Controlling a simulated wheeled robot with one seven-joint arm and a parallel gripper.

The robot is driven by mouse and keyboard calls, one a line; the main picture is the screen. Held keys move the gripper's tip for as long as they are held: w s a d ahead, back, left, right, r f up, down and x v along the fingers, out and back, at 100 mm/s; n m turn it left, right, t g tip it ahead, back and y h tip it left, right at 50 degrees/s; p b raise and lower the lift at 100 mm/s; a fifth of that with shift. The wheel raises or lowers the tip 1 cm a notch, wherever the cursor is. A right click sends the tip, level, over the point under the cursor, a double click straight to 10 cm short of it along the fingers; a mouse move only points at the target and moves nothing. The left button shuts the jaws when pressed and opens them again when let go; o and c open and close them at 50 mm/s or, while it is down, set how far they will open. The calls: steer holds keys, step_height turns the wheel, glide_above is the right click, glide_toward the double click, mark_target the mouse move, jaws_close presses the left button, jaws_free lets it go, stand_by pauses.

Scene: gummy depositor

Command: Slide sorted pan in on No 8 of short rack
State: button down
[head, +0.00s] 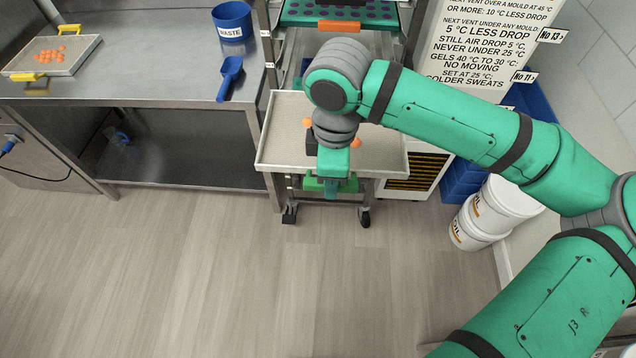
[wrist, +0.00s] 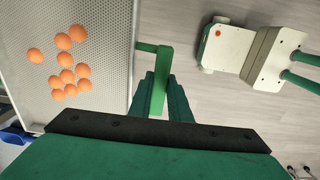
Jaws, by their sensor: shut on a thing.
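The sorted pan (head: 283,137) is a pale, shallow tray with a green handle (wrist: 163,62) at its near edge. It looks roughly level at the front of the short rack (head: 263,40). Round orange gummies (wrist: 66,60) lie on its perforated bed in the wrist view. My gripper (head: 332,184) is shut on the handle, its fingers showing in the wrist view (wrist: 165,100). My wrist hides the pan's middle in the head view. I cannot tell whether the far edge is within the rack, and I see no No 8 label.
A steel table (head: 160,70) at left holds another pan (head: 80,55) with yellow handles, a blue waste tub (head: 232,20) and a blue scoop (head: 230,78). White buckets (head: 478,222) and blue crates (head: 462,178) stand at right. The floor in front is clear.

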steer(key=shift+s, duration=0.1)
stand_by(0.3)
steer(key=shift+w, duration=3)
steer(key=shift+w, duration=2.7)
steer(key=w, duration=1.7)
steer(key=shift+w+f, duration=0.3)
steer(key=shift+f, duration=0.2)
